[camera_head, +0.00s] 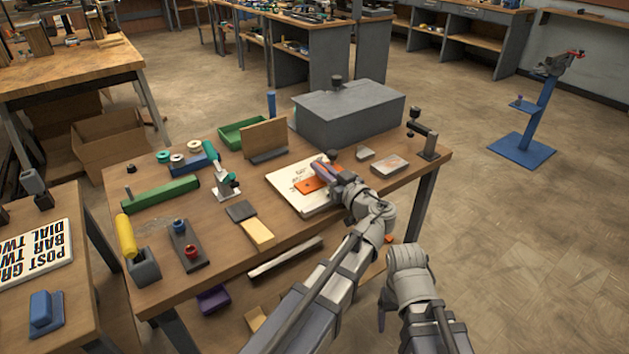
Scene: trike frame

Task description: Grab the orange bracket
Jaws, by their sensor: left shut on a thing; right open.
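The orange bracket (308,185) lies at the white board (288,197) with dark marks, near the front right of the wooden workbench. My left gripper (328,172) reaches over the board from the front and is shut on the bracket's right part. Its fingers hide that end, and I cannot tell whether the bracket is lifted clear of the board. My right gripper (382,308) is low in front of the bench's right end, away from the bracket. It is open and mostly hidden by its own arm.
A large grey box (350,115) stands behind the board. A grey block (388,167) and a dark clamp stand (428,140) are to its right. A green bar (160,195), a yellow cylinder (126,236) and other fixtures occupy the left.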

